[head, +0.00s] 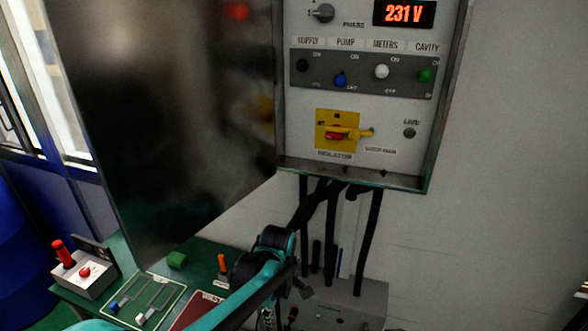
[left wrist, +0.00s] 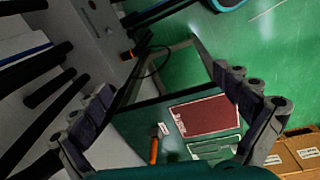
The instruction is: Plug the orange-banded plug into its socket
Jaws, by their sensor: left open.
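The orange-banded plug (left wrist: 128,55) shows in the left wrist view as a dark body with an orange band, beside a grey box and with a thin dark cable looping from it. In the head view a small orange spot (head: 292,312) by the box seems to be the same plug, partly hidden by my arm. The grey box (head: 345,300) stands below the panel; dark round holes show on its face (left wrist: 101,22). I cannot tell which is the plug's socket. My left gripper (left wrist: 165,98) is open and empty, its fingers apart. My right gripper is out of view.
Thick black cables (head: 332,235) hang from the wall panel (head: 400,130) to the box. The large dark door (head: 165,120) stands open at left. The green bench holds a red booklet (left wrist: 207,115), an orange-handled item (left wrist: 154,148) and a control box (head: 82,277).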

